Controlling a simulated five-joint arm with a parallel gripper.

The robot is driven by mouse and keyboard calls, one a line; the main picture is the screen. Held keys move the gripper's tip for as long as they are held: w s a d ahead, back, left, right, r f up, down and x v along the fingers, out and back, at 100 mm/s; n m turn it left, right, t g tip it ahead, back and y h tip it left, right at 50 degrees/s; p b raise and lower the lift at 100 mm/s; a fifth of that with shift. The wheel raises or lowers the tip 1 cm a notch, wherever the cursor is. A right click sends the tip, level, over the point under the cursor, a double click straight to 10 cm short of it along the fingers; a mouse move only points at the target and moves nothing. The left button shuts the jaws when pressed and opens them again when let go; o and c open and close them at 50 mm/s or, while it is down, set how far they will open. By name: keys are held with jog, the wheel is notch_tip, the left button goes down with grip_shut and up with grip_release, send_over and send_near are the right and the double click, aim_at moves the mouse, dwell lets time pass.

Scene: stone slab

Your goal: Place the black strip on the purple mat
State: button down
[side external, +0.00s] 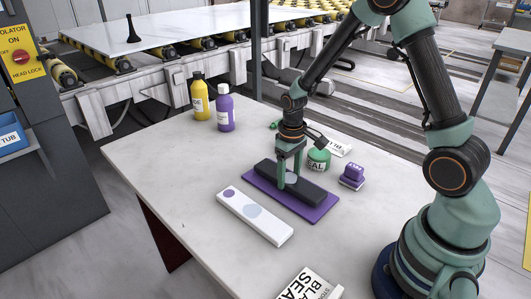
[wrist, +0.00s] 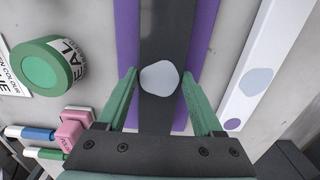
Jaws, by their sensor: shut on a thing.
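The black strip (side external: 308,191) is a long dark bar with a pale round spot at its middle. It lies lengthwise over the purple mat (side external: 320,213), whose border shows along its sides. My gripper (side external: 288,183) points down and is shut across the strip near its middle. In the wrist view the strip (wrist: 163,30) runs between my two green fingers, with the mat (wrist: 128,40) showing on both sides of it. Whether the strip's underside touches the mat I cannot tell.
A white bar (side external: 268,226) with purple and pale-blue spots lies beside the mat. A green tin (side external: 319,160) and a purple block (side external: 352,174) stand on its other side. Yellow (side external: 199,98) and purple (side external: 225,113) bottles stand farther back. A white carton (side external: 308,287) lies at the front edge.

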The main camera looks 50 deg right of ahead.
jog(key=shift+f, duration=0.3)
jog(key=shift+f, duration=0.1)
jog(key=shift+c, duration=0.2)
grip_release()
notch_tip(320, 180, up, 12)
notch_tip(320, 180, up, 6)
jog(key=t, duration=0.2)
send_over(289, 178)
jog(key=s+a, duration=0.2)
jog(key=s, duration=0.1)
jog(key=s+a+r+t, duration=0.3)
jog(key=s+r, duration=0.2)
jog(key=s, duration=0.1)
jog(key=shift+s+a+r+t, duration=0.25)
jog(key=shift+t, duration=0.05)
